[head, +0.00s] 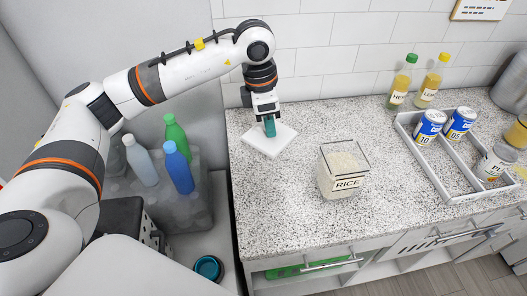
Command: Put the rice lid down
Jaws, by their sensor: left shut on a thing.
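The rice lid (270,140) is a flat white square plate at the back left of the counter. My left gripper (269,126) is directly above it, pointing down and shut on it, with its fingertips at the middle of the lid. I cannot tell whether the lid touches the counter or is just above it. The rice container (343,172) is a clear square box labelled RICE, standing upright on the counter to the right of the lid. Its top is open and rice shows inside. My right gripper is not in view.
A white divided tray (437,165) holds blue-and-white cans (429,127) at the right. Two yellow bottles (399,85) stand by the tiled wall. The speckled counter (290,205) is bare in front of the lid. A crate with bottles (178,170) is left of the counter.

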